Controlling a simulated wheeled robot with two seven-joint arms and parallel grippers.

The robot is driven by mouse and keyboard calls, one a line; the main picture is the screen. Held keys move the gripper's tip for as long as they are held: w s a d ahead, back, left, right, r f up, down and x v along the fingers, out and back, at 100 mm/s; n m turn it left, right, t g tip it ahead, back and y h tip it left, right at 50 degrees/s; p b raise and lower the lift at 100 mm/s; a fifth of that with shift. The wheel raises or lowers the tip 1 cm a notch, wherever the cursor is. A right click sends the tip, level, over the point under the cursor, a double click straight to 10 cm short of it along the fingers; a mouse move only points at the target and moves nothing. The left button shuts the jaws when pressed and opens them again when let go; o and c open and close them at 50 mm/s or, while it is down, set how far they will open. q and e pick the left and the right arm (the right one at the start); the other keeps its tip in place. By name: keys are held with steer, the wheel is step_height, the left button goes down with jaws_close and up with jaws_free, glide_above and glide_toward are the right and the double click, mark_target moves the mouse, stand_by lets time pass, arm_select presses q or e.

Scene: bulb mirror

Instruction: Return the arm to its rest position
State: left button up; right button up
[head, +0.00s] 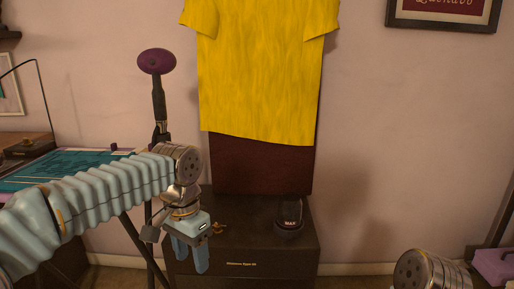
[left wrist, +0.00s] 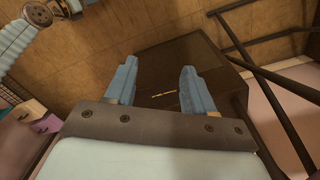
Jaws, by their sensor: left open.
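My left arm (head: 95,205) reaches in from the left in the head view. Its gripper (head: 190,258) hangs with fingers pointing down in front of the dark box (head: 250,262). The two blue fingers are apart, with nothing between them. The left wrist view also shows the open, empty fingers (left wrist: 158,95) above the dark box. Part of my right arm (head: 430,272) shows at the lower right of the head view. At the top left of the wrist view is another part of my right arm, where its fingers cannot be made out.
A small dark round device (head: 289,218) and a small golden item (head: 219,228) are on the box. A yellow shirt (head: 262,70) hangs behind. A stand with a purple head (head: 156,62) is left of it. A teal-topped table (head: 60,168) stands at left.

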arm_select(q)
steer(key=d+f+n+h, duration=0.1)
steer(key=d+f, duration=0.1)
steer(key=f, duration=1)
steer(key=d+f+n+h, duration=0.1)
steer(key=d+f, duration=0.1)
steer(key=f, duration=1.1)
steer(key=s+f+n+h, duration=0.1)
steer(key=s+f+n, duration=0.2)
steer(key=s+f, duration=0.5)
steer(key=s+f+n, duration=0.3)
steer(key=s+f, duration=0.4)
steer(key=f, duration=0.5)
steer(key=shift+s+a+f+t+h, duration=0.3)
steer(key=shift+s+a+t+h, duration=0.1)
steer(key=shift+a, duration=0.05)
